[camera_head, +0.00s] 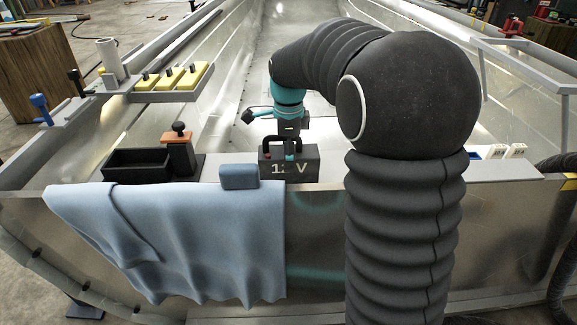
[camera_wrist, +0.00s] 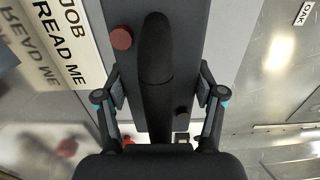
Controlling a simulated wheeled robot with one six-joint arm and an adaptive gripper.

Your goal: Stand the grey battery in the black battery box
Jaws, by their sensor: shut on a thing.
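The grey battery (camera_head: 302,167), marked 12 V, is upright in the middle of the head view, with a black carrying handle on top. My gripper (camera_head: 289,143) comes down on it from above and is shut on the handle. In the wrist view the handle runs between the fingers of my gripper (camera_wrist: 160,100), and the battery's grey top (camera_wrist: 193,45) shows beneath with a red terminal. I cannot tell whether the battery's bottom touches the ledge. The black battery box (camera_head: 137,178) stands to the left, apart from the battery, open at the top and looking empty.
An orange-topped thing with a black knob (camera_head: 178,138) stands right beside the box. A blue cloth (camera_head: 180,240) and a blue block (camera_head: 239,176) are at the front edge. A rack with yellow blocks (camera_head: 170,78) is behind left. A READ ME card (camera_wrist: 60,35) lies near the battery.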

